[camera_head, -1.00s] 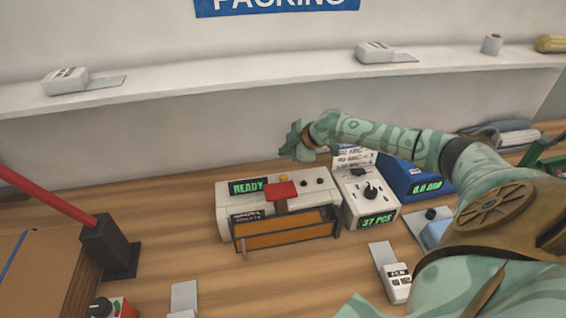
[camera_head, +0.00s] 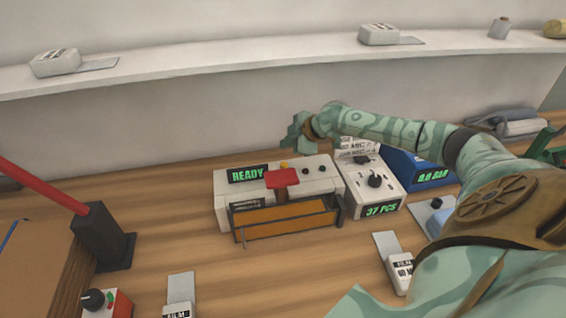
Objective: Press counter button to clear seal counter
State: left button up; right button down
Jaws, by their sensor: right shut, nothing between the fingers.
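A white sealing machine (camera_head: 221,206) with a green READY display (camera_head: 247,174), a yellow button (camera_head: 284,166), a red pad (camera_head: 282,179) and two small dark knobs stands on the bench. Right of it a white counter box (camera_head: 394,190) shows 37 PCS. It has a black round knob (camera_head: 375,180) and a smaller dark part (camera_head: 362,159) on top. My right gripper (camera_head: 293,138) is shut and empty, above and behind the sealing machine, apart from its top. My left gripper is not in view.
A blue box (camera_head: 418,176) with a green display stands right of the counter box. Small white devices lie on the bench (camera_head: 180,292) and the wall shelf (camera_head: 57,63). A red-handled black tool (camera_head: 107,237) stands at the left. Bare wood lies in front of the sealing machine.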

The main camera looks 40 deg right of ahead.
aim_at(283, 164)
notch_tip(283, 164, down, 3)
jog(key=shift+f+b, duration=0.15)
jog(key=shift+b, duration=0.75)
jog(key=shift+f+b, duration=0.4)
jog(key=shift+f, duration=0.3)
dwell(0.6)
jog(key=shift+f, duration=0.4)
jog(key=shift+f+b, duration=0.7)
jog(key=shift+f, duration=0.25)
dwell(0.8)
dwell(0.3)
jog(key=shift+r+p, duration=1.05)
jog(key=shift+r, duration=0.3)
